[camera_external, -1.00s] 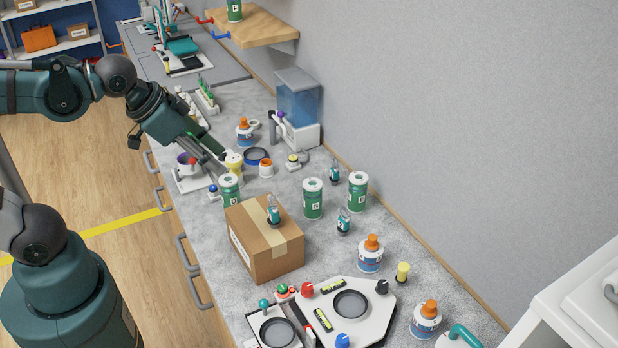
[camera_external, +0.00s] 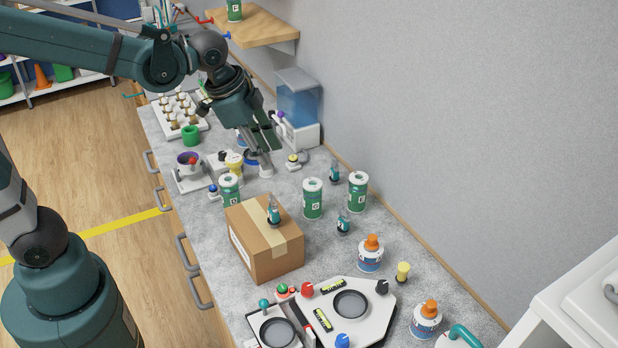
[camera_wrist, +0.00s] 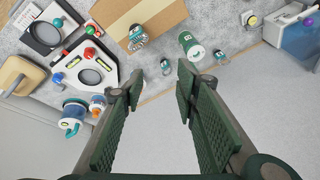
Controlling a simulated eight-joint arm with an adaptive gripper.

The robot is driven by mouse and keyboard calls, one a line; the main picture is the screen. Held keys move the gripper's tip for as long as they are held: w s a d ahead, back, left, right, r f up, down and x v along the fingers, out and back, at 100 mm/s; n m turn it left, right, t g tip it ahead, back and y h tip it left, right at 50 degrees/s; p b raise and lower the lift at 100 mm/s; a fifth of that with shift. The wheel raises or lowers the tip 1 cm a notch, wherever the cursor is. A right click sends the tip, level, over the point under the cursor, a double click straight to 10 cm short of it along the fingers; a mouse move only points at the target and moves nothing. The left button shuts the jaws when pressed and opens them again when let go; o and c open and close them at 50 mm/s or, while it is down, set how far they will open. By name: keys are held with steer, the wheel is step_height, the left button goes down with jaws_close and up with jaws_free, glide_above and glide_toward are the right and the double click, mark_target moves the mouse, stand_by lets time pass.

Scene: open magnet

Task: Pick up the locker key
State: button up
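I cannot make out for sure which thing is the locker key. Small teal items with pale tops are possible, but too small to identify: one on the cardboard box (camera_external: 273,212), one on the counter (camera_external: 344,222), one farther back (camera_external: 335,171). In the wrist view, a teal item (camera_wrist: 138,36) lies on the box and others (camera_wrist: 165,67) (camera_wrist: 220,56) lie near a green can. My gripper (camera_external: 262,165) is over the middle of the counter, behind the box. In the wrist view my gripper (camera_wrist: 157,85) has its fingers wide apart with nothing between them.
A cardboard box (camera_external: 254,252) stands near the front edge. Green cans (camera_external: 313,200) (camera_external: 357,192) and orange-capped bottles (camera_external: 370,255) (camera_external: 426,320) stand to its right. A white panel (camera_external: 373,318) fills the near counter. The wall (camera_external: 450,120) borders the right side.

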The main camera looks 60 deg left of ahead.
mark_target(345, 209)
steer(key=w+d+f+m+g, duration=0.1)
steer(key=w+f+m, duration=0.2)
steer(key=w+f, duration=0.4)
steer(key=w+d+f+m+g+b, duration=0.1)
steer(key=w+f+m, duration=0.2)
steer(key=w+f, duration=0.4)
steer(key=w+d+f+m+g, duration=0.1)
steer(key=w+f+m+g, duration=0.1)
steer(key=w+f, duration=0.5)
steer(key=shift+w+d+f+m, duration=0.15)
steer(key=shift+m, duration=0.55)
steer(key=shift+w+f, duration=0.25)
steer(key=shift+f, duration=0.4)
steer(key=shift+f, duration=0.1)
steer(key=shift+f, duration=1.15)
steer(key=shift+f, duration=0.1)
steer(key=shift+f, duration=2.55)
